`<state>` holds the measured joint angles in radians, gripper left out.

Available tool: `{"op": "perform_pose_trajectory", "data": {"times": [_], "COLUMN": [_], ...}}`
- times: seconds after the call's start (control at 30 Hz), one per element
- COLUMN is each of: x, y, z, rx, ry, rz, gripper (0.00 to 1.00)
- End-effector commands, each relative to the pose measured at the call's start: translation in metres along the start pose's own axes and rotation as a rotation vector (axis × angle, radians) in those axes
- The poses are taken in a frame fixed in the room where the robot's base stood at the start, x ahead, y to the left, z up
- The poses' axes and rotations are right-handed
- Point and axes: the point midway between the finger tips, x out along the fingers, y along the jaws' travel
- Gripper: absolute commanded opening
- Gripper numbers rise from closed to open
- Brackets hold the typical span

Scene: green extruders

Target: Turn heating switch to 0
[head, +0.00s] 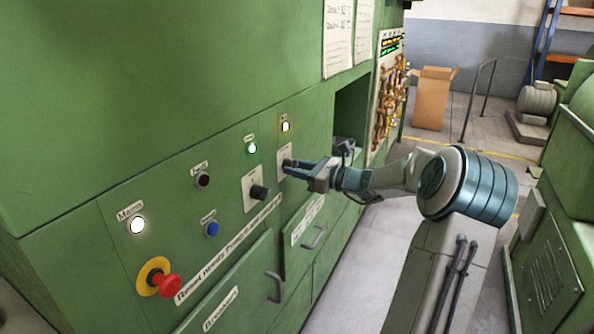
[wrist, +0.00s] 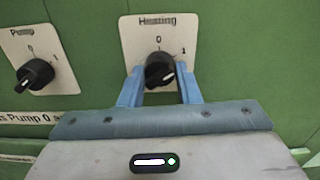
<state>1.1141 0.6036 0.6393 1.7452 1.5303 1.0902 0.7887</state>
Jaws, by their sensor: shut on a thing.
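The heating switch (wrist: 159,64) is a black rotary knob on a white plate (wrist: 128,30) marked "Heating", with 0 above the knob and 1 to its upper right. My gripper (wrist: 159,74) has its two blue fingers on either side of the knob and is shut on it.
The pump switch (wrist: 35,74), a similar black knob, is left of the heating switch. The green panel also carries lit lamps (head: 138,225), a blue button (head: 211,229) and a red emergency stop (head: 166,285). Drawer handles (head: 313,238) stick out below. Clear floor lies right of the panel.

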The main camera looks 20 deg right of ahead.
Motion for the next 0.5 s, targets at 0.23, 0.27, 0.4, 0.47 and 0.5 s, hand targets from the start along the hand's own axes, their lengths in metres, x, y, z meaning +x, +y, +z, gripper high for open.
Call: {"op": "perform_pose_trajectory", "data": {"times": [0.23,0.27,0.4,0.47,0.5], "x": [-0.0001,0.0000,0.0001,-0.0001,0.0001], "y": [0.0004,0.0004,0.0002,0.0002,0.0004], "z": [-0.0060,-0.0065,-0.0075,-0.0077,-0.0079], "rx": [-0.161,-0.187,-0.318,-0.375,-0.413], "ry": [0.002,0.002,0.002,0.002,0.002], "rz": [0.001,0.001,0.001,0.001,0.002], "gripper": [0.07,0.07,0.07,0.07,0.07]}}
